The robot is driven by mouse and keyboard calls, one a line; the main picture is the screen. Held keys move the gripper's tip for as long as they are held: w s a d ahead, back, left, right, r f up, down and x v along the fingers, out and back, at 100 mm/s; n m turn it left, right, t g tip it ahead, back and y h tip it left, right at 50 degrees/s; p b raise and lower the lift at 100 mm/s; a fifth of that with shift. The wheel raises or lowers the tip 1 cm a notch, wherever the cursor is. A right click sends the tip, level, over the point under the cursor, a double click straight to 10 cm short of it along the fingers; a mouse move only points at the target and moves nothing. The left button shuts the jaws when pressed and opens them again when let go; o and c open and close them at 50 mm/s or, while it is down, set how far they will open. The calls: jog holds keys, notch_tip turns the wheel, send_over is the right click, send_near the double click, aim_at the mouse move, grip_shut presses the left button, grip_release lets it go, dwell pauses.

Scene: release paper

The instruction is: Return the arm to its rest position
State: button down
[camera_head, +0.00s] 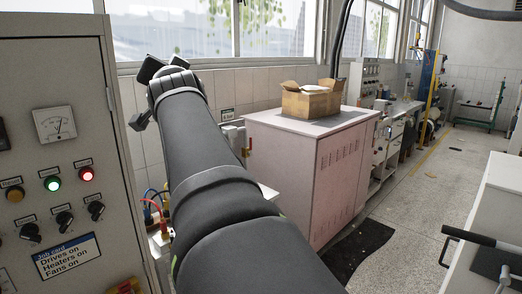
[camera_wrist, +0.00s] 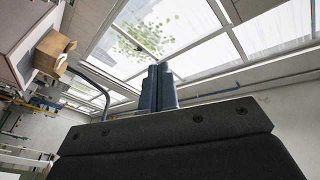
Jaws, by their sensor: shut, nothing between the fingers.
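My arm (camera_head: 213,188) stretches from the bottom of the head view up and to the left, its far end raised in front of the window. My gripper (camera_wrist: 158,72) shows in the wrist view as two blue-grey fingers side by side, shut and empty. They point towards the windows and touch nothing that I can see. In the head view the fingers cannot be made out clearly at the arm's far end.
A control panel (camera_head: 60,140) with lamps and knobs stands close on the left. A pinkish cabinet (camera_head: 305,165) with an open cardboard box (camera_head: 311,101) on top stands right of my arm. A white unit with a handle (camera_head: 490,225) is at the right.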

jog(key=s+a+f+m+g+y, duration=0.1)
jog(key=s+a+m+y, duration=0.1)
jog(key=s+a, duration=0.3)
jog(key=s+y, duration=0.1)
jog(key=s, duration=0.2)
jog(key=shift+a+f+m+y, duration=0.15)
jog(key=shift+m+y, duration=0.25)
jog(key=shift+s, duration=0.1)
